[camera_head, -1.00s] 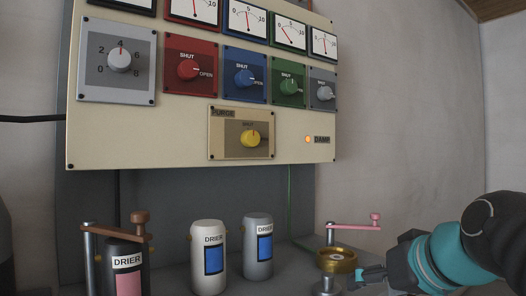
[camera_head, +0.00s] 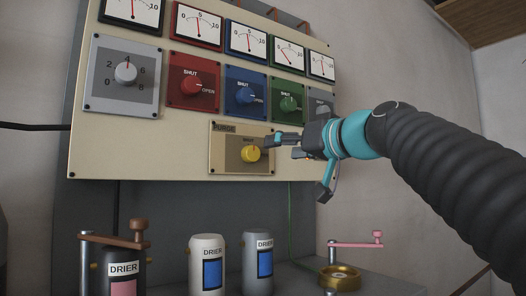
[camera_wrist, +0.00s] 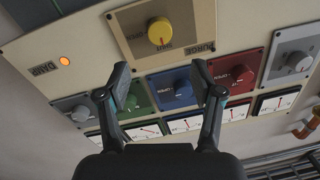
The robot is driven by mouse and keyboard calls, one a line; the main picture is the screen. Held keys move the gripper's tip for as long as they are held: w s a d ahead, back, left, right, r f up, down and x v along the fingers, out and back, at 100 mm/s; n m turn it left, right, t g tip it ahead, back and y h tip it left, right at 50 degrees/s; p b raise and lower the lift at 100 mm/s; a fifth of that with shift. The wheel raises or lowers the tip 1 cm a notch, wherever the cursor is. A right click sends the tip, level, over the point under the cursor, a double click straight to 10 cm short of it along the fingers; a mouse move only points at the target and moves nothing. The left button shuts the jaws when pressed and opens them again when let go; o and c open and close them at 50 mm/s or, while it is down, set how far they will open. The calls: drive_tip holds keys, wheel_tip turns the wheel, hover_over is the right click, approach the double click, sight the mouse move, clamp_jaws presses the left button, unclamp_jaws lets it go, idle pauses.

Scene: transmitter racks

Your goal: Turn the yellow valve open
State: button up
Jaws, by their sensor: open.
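The yellow valve (camera_head: 251,154) is a round knob on a tan plate labelled PURGE, low on the cream panel. A SHUT mark is printed above it in the head view. My gripper (camera_head: 282,145) is just right of the knob in the head view, in front of the plate's right edge and covering part of it. In the wrist view the yellow knob (camera_wrist: 160,31) appears upside down at the top, beyond the fingertips. My gripper (camera_wrist: 160,80) is open there, with nothing between its fingers, apart from the knob.
Red (camera_head: 191,86), blue (camera_head: 245,95) and green (camera_head: 289,103) knobs sit above the yellow one, under several gauges. A grey dial (camera_head: 126,73) is at upper left. Canisters labelled DRIER (camera_head: 207,265) and a brass crank fitting (camera_head: 340,277) stand below the panel.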

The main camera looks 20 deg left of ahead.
sight(254, 152)
drive_tip(key=p+x, duration=0.2)
drive_tip(key=x, duration=0.8)
drive_tip(key=shift+w+a+p, duration=0.1)
drive_tip(key=shift+p, duration=0.2)
drive_tip(key=c, duration=1.1)
